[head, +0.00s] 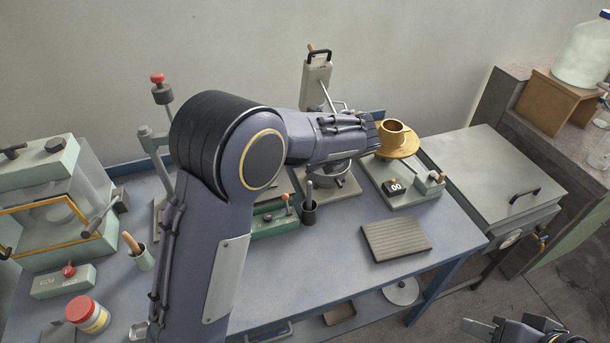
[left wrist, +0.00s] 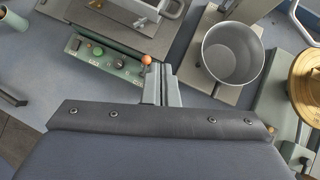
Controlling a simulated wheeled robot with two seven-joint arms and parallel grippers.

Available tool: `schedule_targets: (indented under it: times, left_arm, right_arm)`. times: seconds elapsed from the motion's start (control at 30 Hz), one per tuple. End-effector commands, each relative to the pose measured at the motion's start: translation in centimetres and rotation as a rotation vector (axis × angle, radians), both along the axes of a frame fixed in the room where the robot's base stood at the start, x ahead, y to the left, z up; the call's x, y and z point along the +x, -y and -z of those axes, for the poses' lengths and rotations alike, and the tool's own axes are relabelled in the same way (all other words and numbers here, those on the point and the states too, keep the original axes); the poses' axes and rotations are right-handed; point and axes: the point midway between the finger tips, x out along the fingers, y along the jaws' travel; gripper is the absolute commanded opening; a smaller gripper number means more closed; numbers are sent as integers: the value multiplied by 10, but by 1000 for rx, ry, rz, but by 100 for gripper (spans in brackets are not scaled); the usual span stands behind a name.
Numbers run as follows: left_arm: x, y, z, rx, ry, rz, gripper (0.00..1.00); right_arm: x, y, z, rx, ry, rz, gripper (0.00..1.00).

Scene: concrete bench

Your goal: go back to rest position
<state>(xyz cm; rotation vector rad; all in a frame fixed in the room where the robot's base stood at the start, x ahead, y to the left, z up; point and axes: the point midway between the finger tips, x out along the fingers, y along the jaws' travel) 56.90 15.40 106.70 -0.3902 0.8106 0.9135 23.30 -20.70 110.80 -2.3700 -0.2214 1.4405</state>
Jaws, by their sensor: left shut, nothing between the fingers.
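My left arm rises through the middle of the head view and bends right over the bench, ending near the brass cup. It hides the left gripper's fingertips there. In the left wrist view the left gripper (left wrist: 161,84) has its two grey fingers together with nothing between them. They are above the bench, beside a green control box (left wrist: 105,58) with an orange-knobbed lever and left of a metal pot (left wrist: 232,52). My right gripper (head: 482,327) shows at the bottom right of the head view, off the bench and partly cut off. I cannot tell its finger gap.
The blue bench (head: 300,285) holds a ribbed grey plate (head: 396,239), a brass cup (head: 394,133) on a green scale-like base (head: 402,188), a glass-sided case (head: 60,205) and a red-lidded jar (head: 88,314). A grey lidded chest (head: 480,165) stands right. The bench's front middle is clear.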

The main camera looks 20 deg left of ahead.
Motion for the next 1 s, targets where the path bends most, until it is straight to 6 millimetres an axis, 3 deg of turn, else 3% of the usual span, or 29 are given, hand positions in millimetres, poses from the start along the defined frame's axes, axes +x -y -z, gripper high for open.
schedule_targets:
  times: [0.67,0.77,0.83,1.0]
  left_arm:
    - [-4,-6,-8,-32,6,-35,0]
    - [-22,-25,-14,-147,32,-152,0]
    - [-46,-44,-19,-278,63,-293,0]
    - [-124,-78,-34,-647,154,-737,0]
  right_arm:
    - [0,0,0,0,0,0,36]
    - [0,0,0,0,0,0,36]
    - [0,0,0,0,0,0,36]
    - [0,0,0,0,0,0,36]
